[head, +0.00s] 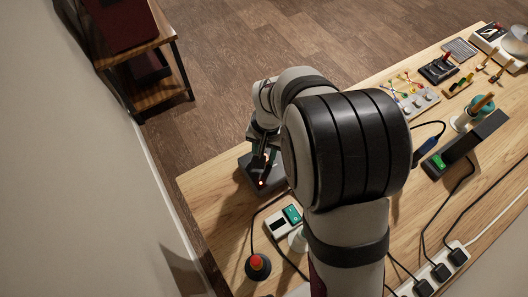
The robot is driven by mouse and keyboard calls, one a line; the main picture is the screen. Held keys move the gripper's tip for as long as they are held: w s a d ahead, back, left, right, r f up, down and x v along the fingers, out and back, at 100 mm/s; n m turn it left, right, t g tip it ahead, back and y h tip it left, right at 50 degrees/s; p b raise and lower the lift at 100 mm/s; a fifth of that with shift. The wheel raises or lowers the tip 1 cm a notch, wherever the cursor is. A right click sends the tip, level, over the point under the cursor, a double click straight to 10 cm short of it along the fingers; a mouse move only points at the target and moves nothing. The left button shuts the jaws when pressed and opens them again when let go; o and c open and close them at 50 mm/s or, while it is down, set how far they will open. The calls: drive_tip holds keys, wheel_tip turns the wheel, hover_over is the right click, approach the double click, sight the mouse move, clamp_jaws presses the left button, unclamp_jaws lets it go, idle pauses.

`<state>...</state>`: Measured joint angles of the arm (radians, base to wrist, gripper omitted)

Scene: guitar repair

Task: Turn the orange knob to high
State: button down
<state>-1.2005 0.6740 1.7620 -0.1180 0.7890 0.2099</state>
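My gripper (261,172) reaches down over a dark grey box (246,177) near the left end of the wooden workbench, in the head view. Its dark fingers overlap the box, and small glowing red-orange spots show near their ends. I cannot tell whether the fingers are open, shut or touching anything. No orange knob can be made out for sure; the fingers and arm hide much of the box. A red-orange round cap (257,261) on a black base stands at the bench's lower left; I cannot tell whether it turns.
A power strip (440,270) with black plugs and cables runs along the lower right. Tools and a control board (413,102) crowd the right side. My arm covers the bench's middle.

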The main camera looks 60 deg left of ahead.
drive_tip(key=shift+m, duration=0.4)
drive_tip(key=c, duration=0.5)
unclamp_jaws()
drive_tip(key=shift+c, duration=0.2)
wheel_tip(320, 180, up, 16)
drive_tip(key=shift+w+d, duration=0.3)
drive_tip(key=shift+d, duration=0.1)
drive_tip(key=shift+f, duration=0.1)
